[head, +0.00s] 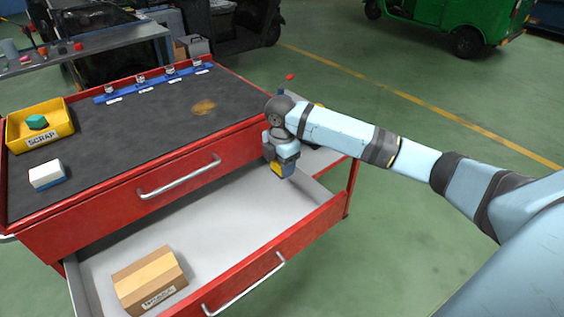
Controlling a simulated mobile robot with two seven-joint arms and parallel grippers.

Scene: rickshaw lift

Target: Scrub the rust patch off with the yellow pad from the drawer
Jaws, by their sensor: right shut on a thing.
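The rust patch (203,107) is an orange-brown stain on the black top of the red cart, towards its right end. The lower drawer (225,205) of the cart is pulled open, with a pale grey inside. My right gripper (282,172) points down over the right end of the open drawer. It is shut on the yellow pad (276,168), of which only a small yellow part shows beside the fingers. I cannot tell whether the pad touches the drawer floor. My left gripper is not in view.
A cardboard box (150,280) lies at the drawer's left end. On the cart top are a yellow scrap bin (62,128) with a green block (37,122), a white-and-blue block (47,174) and a blue rail (150,85) with several fittings. The upper drawer handle (180,180) sticks out.

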